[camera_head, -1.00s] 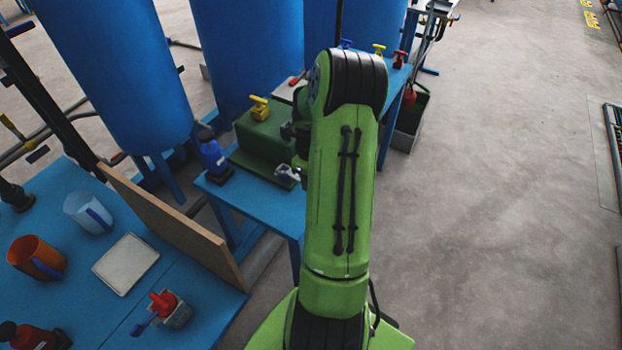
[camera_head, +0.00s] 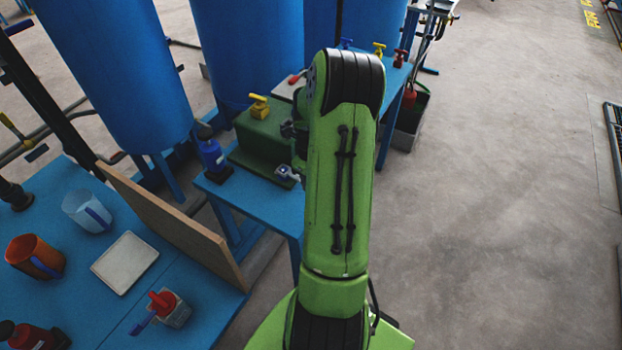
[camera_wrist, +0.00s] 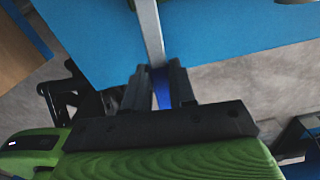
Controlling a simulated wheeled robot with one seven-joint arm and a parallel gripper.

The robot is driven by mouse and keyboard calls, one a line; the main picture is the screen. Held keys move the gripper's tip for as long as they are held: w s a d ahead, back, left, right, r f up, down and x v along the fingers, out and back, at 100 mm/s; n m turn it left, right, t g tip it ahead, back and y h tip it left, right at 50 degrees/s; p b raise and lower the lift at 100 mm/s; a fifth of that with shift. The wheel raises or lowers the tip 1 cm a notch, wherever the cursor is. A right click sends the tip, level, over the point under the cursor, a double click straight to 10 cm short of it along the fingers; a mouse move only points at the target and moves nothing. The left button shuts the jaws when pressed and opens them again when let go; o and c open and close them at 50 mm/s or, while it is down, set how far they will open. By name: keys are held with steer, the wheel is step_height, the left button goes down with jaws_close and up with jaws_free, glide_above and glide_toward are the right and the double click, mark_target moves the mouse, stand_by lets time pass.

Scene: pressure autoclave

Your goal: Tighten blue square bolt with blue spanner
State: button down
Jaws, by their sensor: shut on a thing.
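In the wrist view my gripper (camera_wrist: 156,82) is shut on the blue spanner. Its blue handle (camera_wrist: 162,96) shows between the dark fingers, and its grey shaft (camera_wrist: 150,32) runs away over the blue table. The far end of the spanner leaves the picture at the top. In the head view my green arm hides most of the gripper and the spanner. A small grey and blue piece (camera_head: 287,172) shows beside the arm at the table; I cannot tell whether it is the bolt. The blue square bolt cannot be made out clearly in either view.
A green block (camera_head: 265,134) with a yellow valve handle (camera_head: 259,106) stands on the blue table, with a blue bottle (camera_head: 210,152) left of it. Big blue tanks (camera_head: 235,45) stand behind. A wooden board (camera_head: 175,220) edges the left table.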

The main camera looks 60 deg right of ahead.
steer(key=shift+f+b, duration=0.6)
steer(key=shift+f, duration=0.3)
steer(key=c, duration=0.8)
jaws_free()
steer(key=shift+c, duration=0.2)
steer(key=shift+r, duration=0.2)
step_height(320, 180, up, 16)
steer(key=p, duration=0.5)
steer(key=shift+f, duration=0.25)
